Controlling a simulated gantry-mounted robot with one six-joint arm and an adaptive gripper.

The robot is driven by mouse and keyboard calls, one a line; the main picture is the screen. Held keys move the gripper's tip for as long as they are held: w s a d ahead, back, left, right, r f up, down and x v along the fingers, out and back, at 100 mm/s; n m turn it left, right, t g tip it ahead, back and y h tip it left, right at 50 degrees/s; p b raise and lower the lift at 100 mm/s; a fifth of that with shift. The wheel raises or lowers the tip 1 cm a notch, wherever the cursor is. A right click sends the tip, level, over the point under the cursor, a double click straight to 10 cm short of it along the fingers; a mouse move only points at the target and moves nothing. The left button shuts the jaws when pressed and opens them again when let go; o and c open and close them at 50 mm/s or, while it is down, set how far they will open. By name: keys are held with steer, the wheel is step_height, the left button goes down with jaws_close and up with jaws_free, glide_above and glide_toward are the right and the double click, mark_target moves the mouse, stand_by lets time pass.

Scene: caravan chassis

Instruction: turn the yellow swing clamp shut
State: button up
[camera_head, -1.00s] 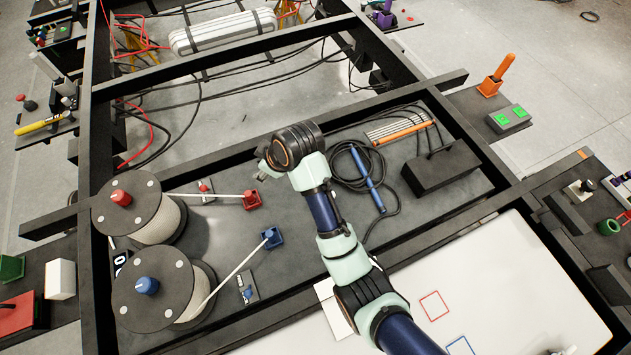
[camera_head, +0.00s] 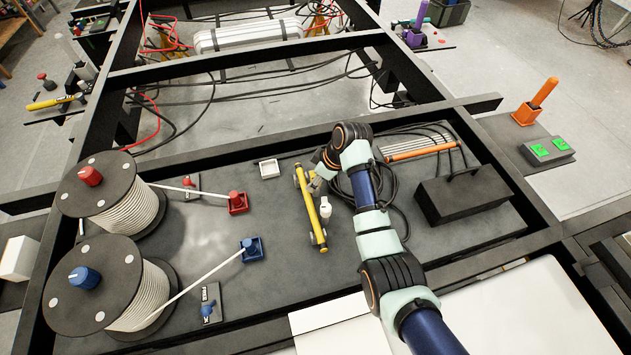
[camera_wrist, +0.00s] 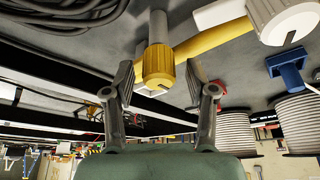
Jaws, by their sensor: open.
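In the wrist view a ribbed yellow knob (camera_wrist: 158,68) on a grey post sits at the bar. My gripper (camera_wrist: 160,82) is open, with one finger on each side of this knob and a visible gap on both sides. In the head view my gripper (camera_head: 313,186) is over the bar's far half, partly hidden by my wrist. I cannot tell whether the bar touches the white block beside it.
A white knob (camera_head: 325,207) stands right of the bar. A white square (camera_head: 269,168) lies to its left. Red (camera_head: 238,203) and blue (camera_head: 251,249) connectors with cables from two spools are further left. A black cable coil and a black box (camera_head: 465,195) are to the right.

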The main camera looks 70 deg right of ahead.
steer(key=shift+w+f, duration=0.1)
steer(key=shift+f, duration=0.2)
steer(key=shift+c, duration=0.3)
jaws_close()
